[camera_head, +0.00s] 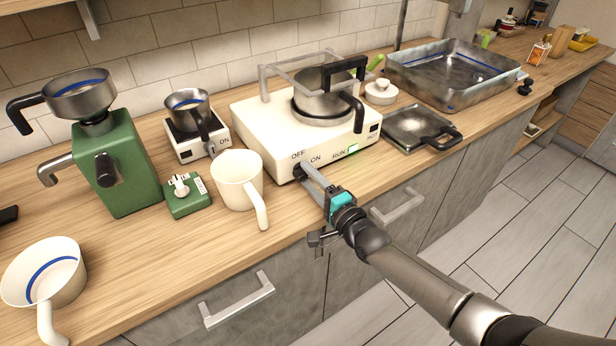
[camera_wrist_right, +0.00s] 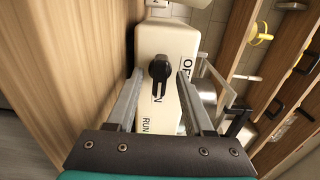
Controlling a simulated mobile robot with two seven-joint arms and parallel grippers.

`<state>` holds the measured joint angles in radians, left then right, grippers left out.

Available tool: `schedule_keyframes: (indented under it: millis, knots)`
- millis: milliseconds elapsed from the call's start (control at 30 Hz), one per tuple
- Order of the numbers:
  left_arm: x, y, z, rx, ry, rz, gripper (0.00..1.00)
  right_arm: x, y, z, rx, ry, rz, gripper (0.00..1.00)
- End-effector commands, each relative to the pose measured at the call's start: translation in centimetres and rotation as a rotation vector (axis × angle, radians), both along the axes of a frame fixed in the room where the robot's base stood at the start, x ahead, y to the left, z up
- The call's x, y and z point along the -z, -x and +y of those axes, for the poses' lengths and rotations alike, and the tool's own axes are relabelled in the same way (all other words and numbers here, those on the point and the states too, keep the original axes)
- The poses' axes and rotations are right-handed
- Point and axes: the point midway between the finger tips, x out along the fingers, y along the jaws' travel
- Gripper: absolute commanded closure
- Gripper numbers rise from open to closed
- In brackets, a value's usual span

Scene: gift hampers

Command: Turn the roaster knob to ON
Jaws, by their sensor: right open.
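The roaster (camera_head: 258,137) is a white box with a metal pan on top, on the wooden counter. Its black knob (camera_head: 299,172) sits on the front face beside OFF and ON labels. In the right wrist view the knob (camera_wrist_right: 160,69) has its narrow end toward the ON label, which it partly covers; OFF is to its right. A green light (camera_head: 353,149) glows by RUN. My right gripper (camera_head: 309,174) is open at the front face. In the wrist view its fingers lie on either side of the knob, with gaps showing. My left gripper is not in view.
A white mug (camera_head: 238,181) stands just left of the roaster front. A green grinder (camera_head: 130,165), a small green box (camera_head: 188,200) and a scale (camera_head: 186,148) with a metal cup are farther left. A flat dark pan (camera_head: 418,127) and a metal tray (camera_head: 465,92) are right.

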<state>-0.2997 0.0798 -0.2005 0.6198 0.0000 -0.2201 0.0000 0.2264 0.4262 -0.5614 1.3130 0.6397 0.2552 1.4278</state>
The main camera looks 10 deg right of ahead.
Motion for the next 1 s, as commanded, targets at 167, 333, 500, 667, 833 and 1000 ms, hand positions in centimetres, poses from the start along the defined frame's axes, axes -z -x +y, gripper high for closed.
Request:
schedule_keyframes:
  millis: [167,333,500,667,833,1000]
  knots:
    - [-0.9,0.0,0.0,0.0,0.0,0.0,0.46,-0.1,1.3,-0.5,0.0,0.002,0.003,0.48]
    - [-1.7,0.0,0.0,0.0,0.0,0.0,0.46,-0.1,2.9,-1.1,0.0,0.001,0.004,0.48]
    - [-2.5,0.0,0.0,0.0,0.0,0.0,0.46,-0.1,4.5,-1.7,0.0,0.001,0.002,0.48]
    - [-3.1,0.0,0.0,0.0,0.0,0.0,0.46,-0.1,5.9,-2.2,0.0,0.002,0.002,0.48]
    - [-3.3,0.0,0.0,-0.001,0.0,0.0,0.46,-0.1,6.6,-2.4,0.0,0.0,-0.001,0.48]
    - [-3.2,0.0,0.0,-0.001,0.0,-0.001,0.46,0.0,6.6,-2.4,0.0,0.0,-0.001,0.48]
